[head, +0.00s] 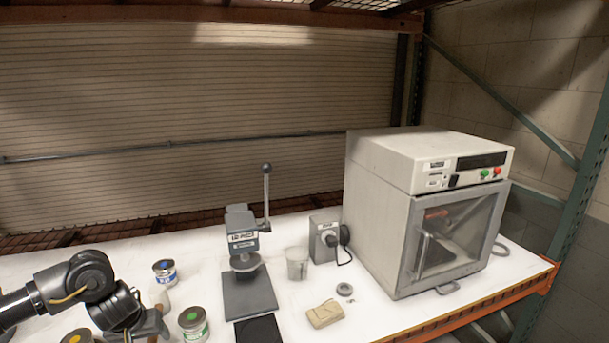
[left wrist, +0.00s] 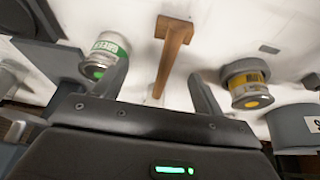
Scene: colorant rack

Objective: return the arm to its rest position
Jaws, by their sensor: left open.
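My left arm comes in from the left in the head view, and my left gripper (head: 128,318) hangs over the table's front left, its fingertips not clear there. In the left wrist view my left gripper (left wrist: 138,72) is open, with its fingers wide apart and nothing held. A brown wooden T-shaped piece (left wrist: 169,58) lies beyond the gap between the fingers. A green-labelled can (left wrist: 108,52) is near the left finger, and a yellow-labelled can (left wrist: 246,82) is near the right finger. My right gripper is not in view.
The green can (head: 193,322) and a blue-labelled can (head: 165,271) stand on the white table. A lever press (head: 243,245), a grey cup (head: 297,264), a small box (head: 325,313) and a large oven (head: 425,210) stand to the right. A rack post rises far right.

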